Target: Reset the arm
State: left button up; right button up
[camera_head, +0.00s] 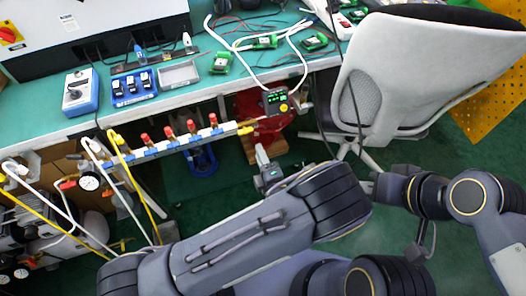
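My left arm reaches in along the bottom, and its gripper (262,156) points up the picture, below the positioner and apart from it. Its fingers are small and seen from behind, so I cannot tell whether they are open. No held object shows. My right arm comes in from the right edge. Its end (382,186) is near the chair base, and its fingers are not clear.
A manifold pipe with several red-handled valves (192,126) runs left of the positioner. A pressure gauge (90,181) and looped hoses stand further left. The green workbench (190,98) carries boxes, boards and cables. A grey office chair (400,75) stands at right. Green floor lies between.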

dwell(0.5)
pick_arm(q)
jog(key=s+a+r+n+g+y, duration=0.1)
jog(key=a+r+n+g+y, duration=0.2)
jog(key=a+n, duration=0.35)
jog(key=s+a+r+n+g+y, duration=0.1)
jog(key=a+r+n+g+y, duration=0.15)
jog(key=a+n+g, duration=0.45)
jog(key=s+a+r+n+g+h, duration=0.5)
jog(key=s+a+n+g+h, duration=0.4)
jog(key=n, duration=1)
jog(key=s+d+r+n+t+h, duration=0.1)
jog(key=s+r+n+t+h, duration=0.7)
jog(key=n, duration=1.1)
notch_tip(320, 180, up, 14)
jog(key=y+p, duration=0.1)
jog(key=p, duration=1.1)
jog(key=shift+s+d+f, duration=0.15)
jog(key=shift+s+d, duration=0.1)
jog(key=shift+s, duration=0.1)
